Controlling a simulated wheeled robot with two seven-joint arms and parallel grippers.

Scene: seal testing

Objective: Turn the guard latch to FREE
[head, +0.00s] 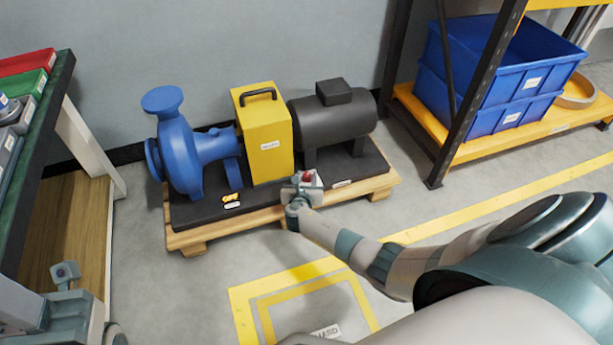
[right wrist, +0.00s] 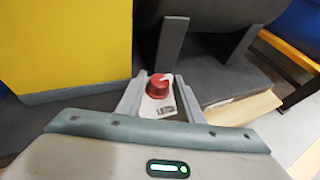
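The guard latch is a red knob (right wrist: 158,86) with a white pointer mark, on a pale plate (right wrist: 158,108) with small unreadable print. The pointer slants toward the upper right in the right wrist view. In the head view the red knob (head: 307,177) sits low at the front, right of the yellow guard (head: 265,135). My right gripper (right wrist: 160,92) has its fingers apart, one on each side of the knob; I see slim gaps, and contact is not clear.
A blue pump (head: 185,150) and a dark motor (head: 333,116) flank the guard on a black base over a wooden pallet (head: 235,228). A shelf with blue bins (head: 500,65) stands right, a workbench (head: 55,110) left.

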